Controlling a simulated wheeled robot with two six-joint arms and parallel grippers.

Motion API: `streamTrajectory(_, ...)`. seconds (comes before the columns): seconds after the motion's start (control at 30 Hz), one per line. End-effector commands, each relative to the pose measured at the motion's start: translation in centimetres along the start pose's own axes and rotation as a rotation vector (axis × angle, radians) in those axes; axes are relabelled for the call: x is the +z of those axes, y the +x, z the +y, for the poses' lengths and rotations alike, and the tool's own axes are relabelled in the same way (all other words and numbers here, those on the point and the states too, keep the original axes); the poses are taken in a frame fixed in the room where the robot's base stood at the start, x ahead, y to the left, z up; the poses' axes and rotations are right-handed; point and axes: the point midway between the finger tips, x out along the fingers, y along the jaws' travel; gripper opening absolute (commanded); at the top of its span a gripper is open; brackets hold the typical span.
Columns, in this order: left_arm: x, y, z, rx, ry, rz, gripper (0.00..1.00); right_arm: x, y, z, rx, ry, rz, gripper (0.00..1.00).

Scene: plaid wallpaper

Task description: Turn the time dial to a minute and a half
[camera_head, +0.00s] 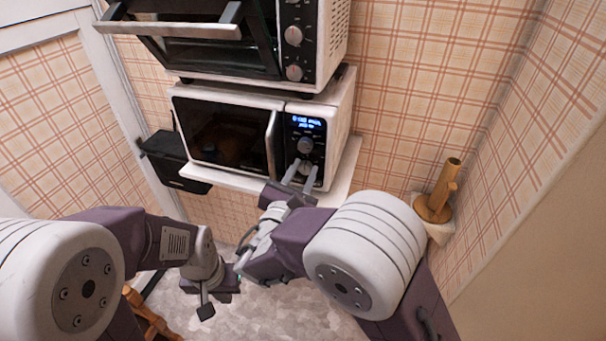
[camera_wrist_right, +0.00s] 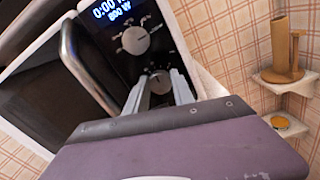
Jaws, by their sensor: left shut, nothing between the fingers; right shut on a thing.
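The white microwave (camera_head: 342,125) has a black control panel with a lit blue display, an upper dial (camera_head: 305,145) and a lower dial (camera_wrist_right: 160,82). In the right wrist view the display (camera_wrist_right: 118,10) appears to begin with 0:00, with 800 beneath. My right gripper (camera_head: 302,170) reaches up to the panel, its two fingers on either side of the lower dial and shut on it. The fingers partly hide this dial, and its labels are too small to read. My left gripper (camera_head: 206,306) is shut and empty, low over the floor, away from the microwave.
The microwave stands on a white shelf (camera_head: 346,170). A toaster oven (camera_head: 325,45) with its door hanging open is above it. A black box (camera_head: 175,160) is at left. A wooden holder (camera_head: 434,208) stands on a corner shelf at right.

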Motion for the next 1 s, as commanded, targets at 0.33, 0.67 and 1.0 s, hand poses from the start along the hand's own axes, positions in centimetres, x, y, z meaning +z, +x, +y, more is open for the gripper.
streamTrajectory(0.33, 0.6, 5.7, -0.1, 0.0, 0.0, 0.0, 0.0, -0.9, 0.0, -0.3, 0.001, 0.272, -0.002, 0.0)
streamTrajectory(0.67, 1.2, 11.6, -0.2, 0.0, 0.0, 0.0, 0.0, -1.0, 0.0, -0.4, 0.001, 0.587, -0.002, 0.0)
streamTrajectory(1.0, 1.8, 17.7, -0.3, 0.0, 0.0, 0.0, 0.0, -1.0, 0.0, -0.4, 0.001, 0.91, -0.001, 0.0)
